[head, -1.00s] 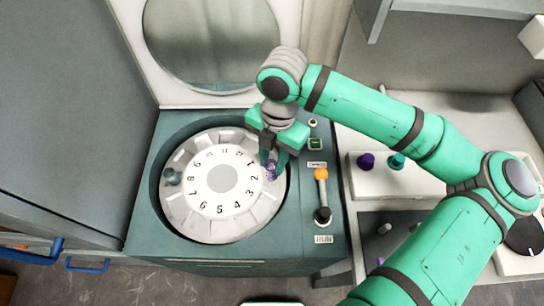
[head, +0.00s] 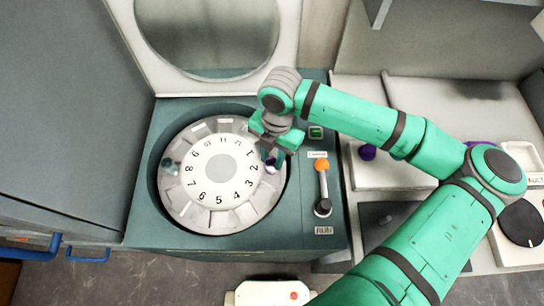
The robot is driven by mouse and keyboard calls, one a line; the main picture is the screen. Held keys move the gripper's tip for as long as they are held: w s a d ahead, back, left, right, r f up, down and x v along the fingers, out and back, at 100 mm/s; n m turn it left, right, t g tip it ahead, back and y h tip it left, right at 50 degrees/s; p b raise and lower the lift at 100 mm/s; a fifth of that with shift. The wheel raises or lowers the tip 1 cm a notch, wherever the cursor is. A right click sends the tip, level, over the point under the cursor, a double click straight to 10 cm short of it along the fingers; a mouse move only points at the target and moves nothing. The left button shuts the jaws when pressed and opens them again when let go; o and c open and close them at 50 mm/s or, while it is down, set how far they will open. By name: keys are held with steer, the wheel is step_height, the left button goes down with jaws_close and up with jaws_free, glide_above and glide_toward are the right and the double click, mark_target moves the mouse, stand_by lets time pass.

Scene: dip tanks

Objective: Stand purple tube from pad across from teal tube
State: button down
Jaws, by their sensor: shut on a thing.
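The round numbered rotor (head: 220,205) sits in a dark teal machine. The teal tube (head: 171,166) stands in the rotor's left rim, near numbers 8 and 9. My gripper (head: 271,156) is over the right rim, roughly across from the teal tube, near number 2.
An orange-knobbed lever (head: 322,180) and a green button (head: 316,132) are on the machine's right panel, close to my gripper. The round lid (head: 208,40) stands raised behind the rotor. A dark tray (head: 385,225) and a black dial (head: 522,222) lie to the right.

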steer(key=shift+f, duration=0.35)
steer(key=shift+f, duration=0.15)
steer(key=c, duration=1.4)
jaws_free()
steer(key=r, duration=0.4)
steer(key=w+r, duration=0.1)
steer(key=r, duration=0.7)
steer(key=shift+w+d+r, duration=0.15)
steer(key=shift+d, duration=0.25)
